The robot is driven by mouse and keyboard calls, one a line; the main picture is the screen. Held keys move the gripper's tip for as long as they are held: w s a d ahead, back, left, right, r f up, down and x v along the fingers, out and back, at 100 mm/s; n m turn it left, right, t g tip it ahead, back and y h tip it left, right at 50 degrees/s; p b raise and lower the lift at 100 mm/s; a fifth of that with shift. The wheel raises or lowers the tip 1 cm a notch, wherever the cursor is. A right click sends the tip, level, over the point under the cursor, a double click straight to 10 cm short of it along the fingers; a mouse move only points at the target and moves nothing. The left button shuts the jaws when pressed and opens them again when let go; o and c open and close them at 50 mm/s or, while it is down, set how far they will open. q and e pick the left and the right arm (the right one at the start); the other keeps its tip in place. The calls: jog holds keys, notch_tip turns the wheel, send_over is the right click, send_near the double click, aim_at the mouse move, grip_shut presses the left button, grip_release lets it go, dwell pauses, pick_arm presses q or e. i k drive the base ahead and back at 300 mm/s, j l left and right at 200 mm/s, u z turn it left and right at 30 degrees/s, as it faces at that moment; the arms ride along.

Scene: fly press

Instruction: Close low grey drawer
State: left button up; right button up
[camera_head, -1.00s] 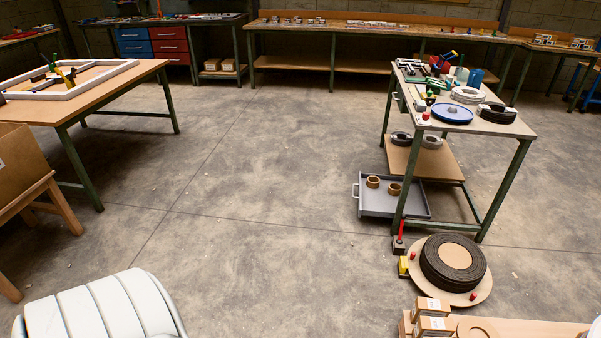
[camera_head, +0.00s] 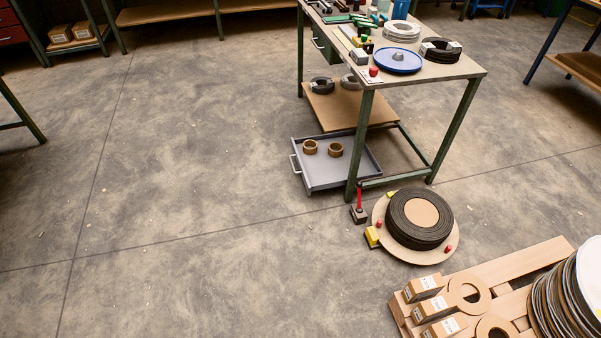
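The low grey drawer (camera_head: 318,180) is near the floor under the green-legged table (camera_head: 455,68). It is pulled out to the left, and its light handle (camera_head: 295,164) is on its left side. Two brown rings (camera_head: 335,150) sit inside it. A front table leg hides a little of its right part. Neither of my grippers shows in the head view.
A round board with a dark coil (camera_head: 420,219) lies on the floor in front of the table, beside a red-handled block (camera_head: 359,213). A pallet (camera_head: 510,267) with boxes and discs is at lower right. The floor left of the drawer is clear.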

aim_at(319, 171)
jog(key=i+j+z, duration=0.1)
jog(key=z, duration=0.2)
jog(key=i+j+z, duration=0.8)
jog(key=i, duration=0.15)
